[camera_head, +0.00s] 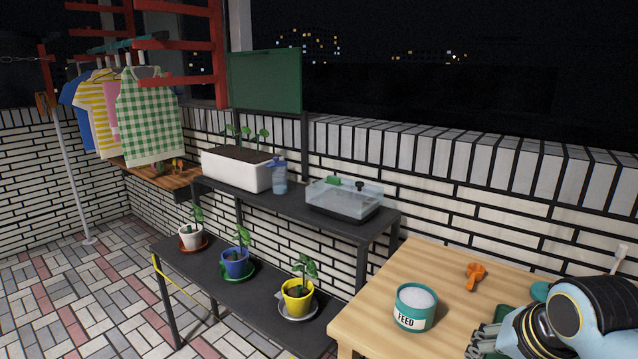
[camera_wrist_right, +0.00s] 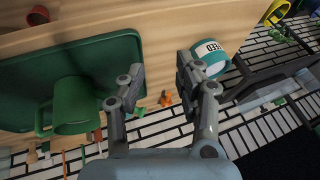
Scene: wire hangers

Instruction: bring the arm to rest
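My right arm enters the head view at the lower right corner. Its gripper (camera_head: 487,344) is over the front right of the wooden table (camera_head: 385,290), with its fingers partly cut off by the bottom edge. In the right wrist view my right gripper (camera_wrist_right: 158,85) has its two fingers well apart, with nothing held between them. A green mug (camera_wrist_right: 72,108) on a green tray (camera_wrist_right: 120,48) shows left of the fingers in the wrist view. The feed tub (camera_wrist_right: 215,60) shows just right of them. My left gripper is not in view.
The feed tub (camera_head: 415,307) and an orange object (camera_head: 476,273) stand on the table near my right arm. A black shelf (camera_head: 300,207) holds a clear tank (camera_head: 343,198), a bottle (camera_head: 279,176) and a white planter (camera_head: 236,168). Clothes (camera_head: 150,115) hang at the left.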

